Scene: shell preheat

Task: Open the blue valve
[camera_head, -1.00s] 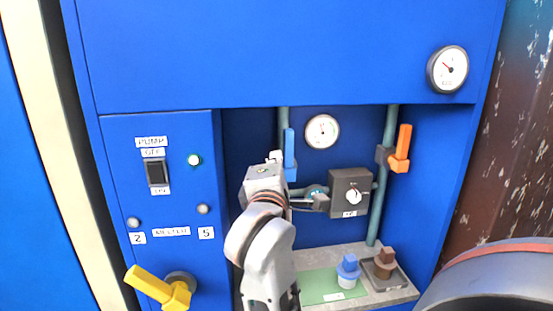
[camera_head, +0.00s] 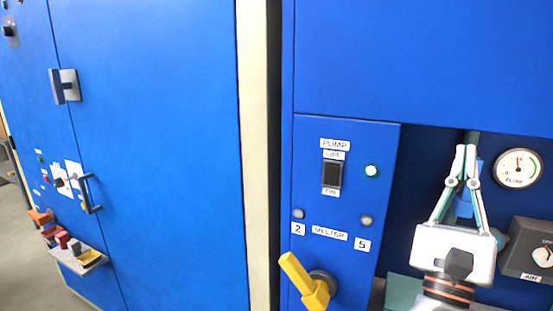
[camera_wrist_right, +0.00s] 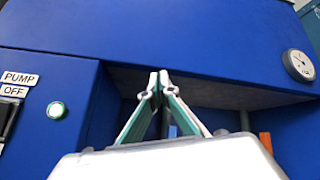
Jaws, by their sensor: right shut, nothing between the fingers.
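The blue valve (camera_head: 464,205) is on the left pipe (camera_head: 471,137) in the recess. In the head view its handle is mostly hidden behind my right gripper (camera_head: 465,152), with blue showing between and beside the fingers. My right gripper points upward in front of it, with its fingertips together and nothing between them. I cannot tell whether it touches the handle. My left gripper is not in view.
A flow gauge (camera_head: 518,169) and an air regulator box (camera_head: 527,248) are to the right. A panel with a pump switch (camera_head: 332,174) and a yellow handle (camera_head: 304,281) is to the left. A shelf (camera_head: 79,262) with coloured items stands at far left. An orange handle (camera_wrist_right: 266,143) shows in the wrist view.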

